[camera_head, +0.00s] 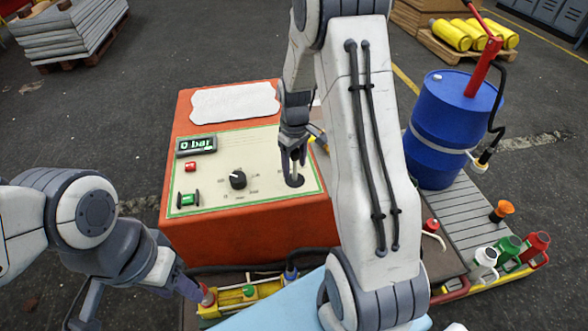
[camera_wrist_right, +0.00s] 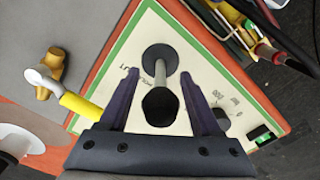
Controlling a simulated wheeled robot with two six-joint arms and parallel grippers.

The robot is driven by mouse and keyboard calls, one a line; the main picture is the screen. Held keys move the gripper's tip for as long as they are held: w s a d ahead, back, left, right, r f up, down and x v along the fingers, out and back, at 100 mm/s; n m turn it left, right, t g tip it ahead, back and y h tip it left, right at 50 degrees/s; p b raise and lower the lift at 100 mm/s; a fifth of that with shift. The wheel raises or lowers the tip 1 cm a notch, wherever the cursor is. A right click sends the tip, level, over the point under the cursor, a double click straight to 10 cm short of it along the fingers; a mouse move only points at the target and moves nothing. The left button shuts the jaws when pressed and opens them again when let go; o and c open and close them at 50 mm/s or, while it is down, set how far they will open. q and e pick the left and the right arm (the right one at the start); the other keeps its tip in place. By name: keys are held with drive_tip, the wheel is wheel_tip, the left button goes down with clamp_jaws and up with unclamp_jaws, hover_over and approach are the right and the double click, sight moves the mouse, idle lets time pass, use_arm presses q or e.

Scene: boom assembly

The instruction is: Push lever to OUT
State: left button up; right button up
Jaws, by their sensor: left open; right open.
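The orange control box (camera_head: 230,240) has a cream panel with a green border. Its lever (camera_head: 295,172) stands at the panel's right side in a dark round base. In the right wrist view the lever (camera_wrist_right: 161,75) has a metal shaft and a black knob pointing towards the camera. My right gripper (camera_head: 294,152) is over the lever, and its open purple fingers (camera_wrist_right: 158,105) stand on either side of the knob, with gaps visible. Small lettering beside the lever is hard to read. My left gripper (camera_head: 188,288) is low at the front left, beside a red-capped fitting (camera_head: 208,296).
The panel also has a black dial (camera_head: 238,180), a green switch (camera_head: 188,199), a red button (camera_head: 190,166) and a display (camera_head: 196,145) reading 0 bar. A blue drum (camera_head: 440,130) stands right.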

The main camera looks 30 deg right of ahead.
drive_tip(key=shift+f, duration=1)
clamp_jaws()
drive_tip(key=shift+r, duration=0.1)
idle(0.7)
